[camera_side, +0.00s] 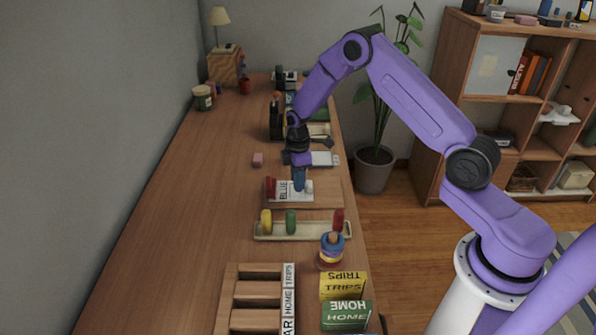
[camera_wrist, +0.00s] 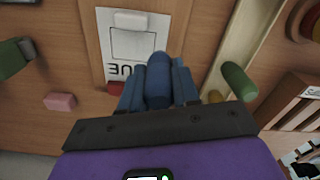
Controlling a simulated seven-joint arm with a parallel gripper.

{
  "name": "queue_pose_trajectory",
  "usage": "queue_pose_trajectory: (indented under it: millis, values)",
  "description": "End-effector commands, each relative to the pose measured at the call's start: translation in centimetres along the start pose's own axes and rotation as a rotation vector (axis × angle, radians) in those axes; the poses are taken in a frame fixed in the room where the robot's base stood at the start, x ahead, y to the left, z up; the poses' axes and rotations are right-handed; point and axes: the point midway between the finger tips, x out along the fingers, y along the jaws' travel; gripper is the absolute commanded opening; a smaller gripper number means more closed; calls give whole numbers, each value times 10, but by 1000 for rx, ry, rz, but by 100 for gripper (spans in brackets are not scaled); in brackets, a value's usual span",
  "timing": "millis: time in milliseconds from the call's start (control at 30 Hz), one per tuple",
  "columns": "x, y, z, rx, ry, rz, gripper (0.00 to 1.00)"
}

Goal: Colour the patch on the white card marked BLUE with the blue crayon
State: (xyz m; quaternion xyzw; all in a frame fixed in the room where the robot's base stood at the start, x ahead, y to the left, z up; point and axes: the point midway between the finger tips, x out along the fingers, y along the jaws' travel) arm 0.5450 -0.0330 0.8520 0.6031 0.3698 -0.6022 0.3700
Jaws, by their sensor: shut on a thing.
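My gripper (camera_side: 299,168) is shut on the blue crayon (camera_side: 299,182), which points down over the white card (camera_side: 283,197) marked BLUE. In the wrist view the blue crayon (camera_wrist: 158,78) sits between the two fingers of my gripper (camera_wrist: 158,90). The card (camera_wrist: 104,40) shows a square outlined patch (camera_wrist: 132,44), white inside where visible. The crayon's far end overlaps the patch's lower right edge in this view; I cannot tell whether it touches the card. The crayon and fingers hide part of the lettering.
A dark red block (camera_wrist: 115,88) and a white block (camera_wrist: 130,18) sit at the card's ends. A pink block (camera_side: 257,160) lies beyond.

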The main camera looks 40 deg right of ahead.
Motion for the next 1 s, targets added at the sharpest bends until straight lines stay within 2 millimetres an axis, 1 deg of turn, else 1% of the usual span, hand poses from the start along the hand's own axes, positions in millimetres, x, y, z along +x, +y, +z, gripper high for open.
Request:
queue_pose_trajectory:
  millis: [333,367,500,1000]
  values:
    - [35,-1,0,0,-2,-3,0]
    - [37,2,1,1,-1,-1,0]
    - [38,15,5,1,1,1,0]
    - [38,57,19,1,0,1,0]
